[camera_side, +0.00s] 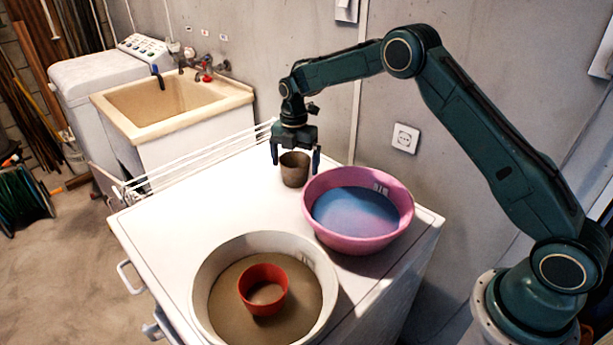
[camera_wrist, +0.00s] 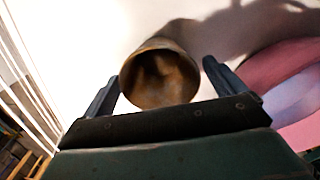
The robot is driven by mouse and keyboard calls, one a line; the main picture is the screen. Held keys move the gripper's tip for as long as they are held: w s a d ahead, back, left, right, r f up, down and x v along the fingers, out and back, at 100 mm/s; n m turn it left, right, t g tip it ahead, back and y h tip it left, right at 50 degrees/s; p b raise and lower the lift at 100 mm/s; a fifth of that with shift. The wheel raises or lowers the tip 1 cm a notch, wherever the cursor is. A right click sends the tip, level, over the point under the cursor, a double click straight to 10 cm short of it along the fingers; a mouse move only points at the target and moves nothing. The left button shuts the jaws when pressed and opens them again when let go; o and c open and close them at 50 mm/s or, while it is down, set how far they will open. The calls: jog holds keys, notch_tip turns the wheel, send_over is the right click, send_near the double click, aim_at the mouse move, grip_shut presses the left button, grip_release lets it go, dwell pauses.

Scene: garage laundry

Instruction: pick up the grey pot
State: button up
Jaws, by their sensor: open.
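The grey pot (camera_side: 294,170) is a small brownish-grey cup standing upright on the white top, at the back beside the pink basin. My gripper (camera_side: 296,160) is above and around it, pointing down, with one finger on each side of the pot. In the wrist view the pot (camera_wrist: 160,76) shows its open mouth between my two fingers (camera_wrist: 160,85). The fingers are open and a gap shows on each side, wider on the right. The pot's lower part is partly hidden by the gripper body in the wrist view.
A pink basin (camera_side: 405,222) with a blue inside stands close to the right of the pot. A white basin (camera_side: 205,270) with a red pot (camera_side: 265,290) in it stands at the front. A wire rack (camera_side: 200,160) borders the left edge. The white top (camera_side: 190,215) is clear left of the pot.

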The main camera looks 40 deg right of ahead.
dwell(0.4)
jog(key=c, duration=1)
jog(key=shift+r, duration=0.15)
notch_tip(320, 180, up, 20)
dwell(0.8)
